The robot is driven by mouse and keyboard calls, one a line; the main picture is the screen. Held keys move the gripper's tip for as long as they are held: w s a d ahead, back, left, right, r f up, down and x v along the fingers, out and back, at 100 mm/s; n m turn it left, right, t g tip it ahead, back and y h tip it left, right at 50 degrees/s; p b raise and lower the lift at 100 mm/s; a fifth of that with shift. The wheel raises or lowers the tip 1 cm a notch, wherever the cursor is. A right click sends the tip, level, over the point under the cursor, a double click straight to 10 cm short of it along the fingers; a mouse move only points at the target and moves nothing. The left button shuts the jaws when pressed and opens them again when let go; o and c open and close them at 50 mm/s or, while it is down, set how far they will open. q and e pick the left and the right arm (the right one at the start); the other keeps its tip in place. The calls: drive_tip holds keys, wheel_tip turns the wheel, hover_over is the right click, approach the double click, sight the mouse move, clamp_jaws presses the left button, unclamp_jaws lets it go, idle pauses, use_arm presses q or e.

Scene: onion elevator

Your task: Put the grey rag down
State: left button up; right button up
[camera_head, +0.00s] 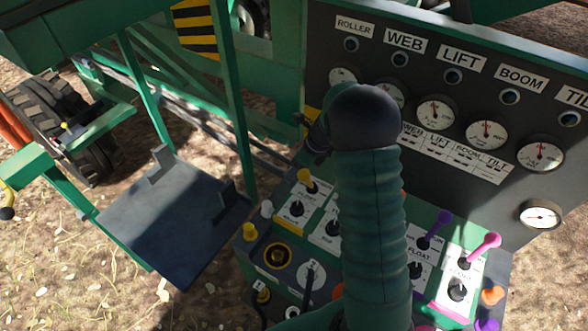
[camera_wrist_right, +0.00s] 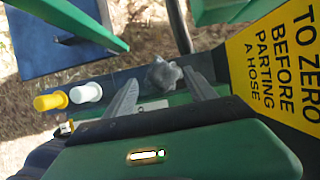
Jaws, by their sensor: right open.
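The grey rag (camera_wrist_right: 162,73) is a small crumpled lump in the right wrist view. It shows between the tips of my right gripper (camera_wrist_right: 160,79), by the edge of the dark console. The two fingers stand apart, with a visible gap on each side of the rag. Whether the rag rests on the console or touches a finger is hard to tell. In the head view my right arm covers this spot, and I cannot make out the rag there. My left gripper is not in view.
The console (camera_head: 279,226) carries several levers and coloured knobs, with a gauge panel (camera_head: 400,60) behind. A white knob (camera_wrist_right: 86,93) and a yellow knob (camera_wrist_right: 50,101) stick out left of my fingers. A yellow warning plate (camera_wrist_right: 275,70) is at the right. A blue-grey platform (camera_head: 175,215) lies left.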

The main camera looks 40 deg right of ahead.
drive_tip(key=a+v, duration=0.1)
drive_tip(key=v, duration=0.8)
drive_tip(key=shift+d+r+p, duration=0.3)
drive_tip(key=shift+r+p, duration=0.1)
drive_tip(key=shift+r, duration=0.05)
